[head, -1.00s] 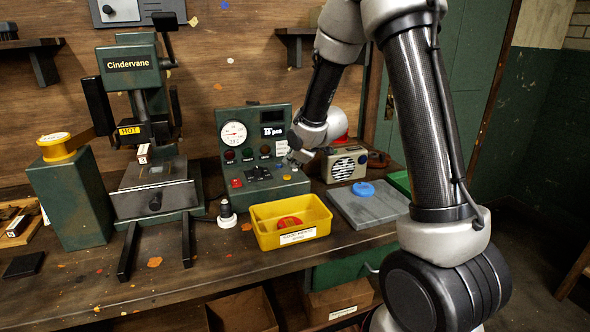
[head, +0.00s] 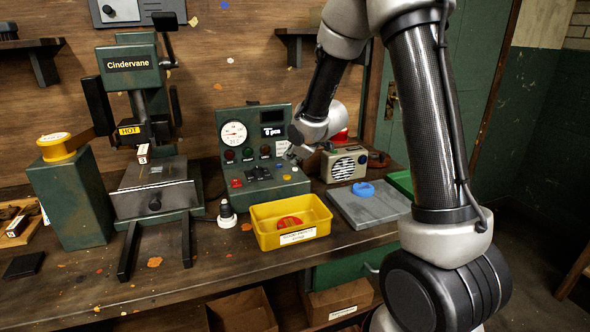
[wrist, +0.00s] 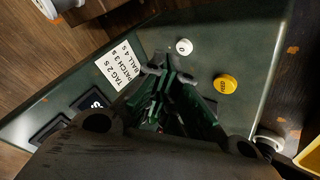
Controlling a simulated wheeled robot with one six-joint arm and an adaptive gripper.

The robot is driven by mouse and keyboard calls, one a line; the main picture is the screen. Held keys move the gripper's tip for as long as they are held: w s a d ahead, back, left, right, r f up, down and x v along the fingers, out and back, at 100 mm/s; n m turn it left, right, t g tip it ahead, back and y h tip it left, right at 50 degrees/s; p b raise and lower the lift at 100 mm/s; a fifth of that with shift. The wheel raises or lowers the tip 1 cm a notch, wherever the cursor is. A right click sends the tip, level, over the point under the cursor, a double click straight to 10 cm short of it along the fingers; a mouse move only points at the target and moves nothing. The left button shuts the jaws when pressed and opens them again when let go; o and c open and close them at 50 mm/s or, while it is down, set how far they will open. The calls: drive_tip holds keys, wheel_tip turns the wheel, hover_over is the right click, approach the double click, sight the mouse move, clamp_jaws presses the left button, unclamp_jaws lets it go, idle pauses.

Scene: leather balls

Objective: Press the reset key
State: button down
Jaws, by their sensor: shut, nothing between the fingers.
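The green control box (head: 240,165) stands against the wall, with a round gauge, a small display (head: 272,131), lamps and buttons. My gripper (head: 292,155) is at the right part of its front. In the wrist view my gripper (wrist: 158,80) is shut and empty, its dark green fingers over the panel. A white round button (wrist: 184,46) and a yellow round button (wrist: 225,84) show beside the fingers. I cannot read which key is marked reset, and the fingers hide part of the panel. Whether the fingertips touch a key I cannot tell.
A yellow bin (head: 262,233) stands in front of the box. A beige radio (head: 344,164) and a grey slab (head: 362,213) with a blue ring are to the right. The Cindervane press (head: 135,90) is at the left. The bench front left is mostly clear.

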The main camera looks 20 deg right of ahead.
wheel_tip(320, 180, up, 5)
idle(0.7)
idle(0.6)
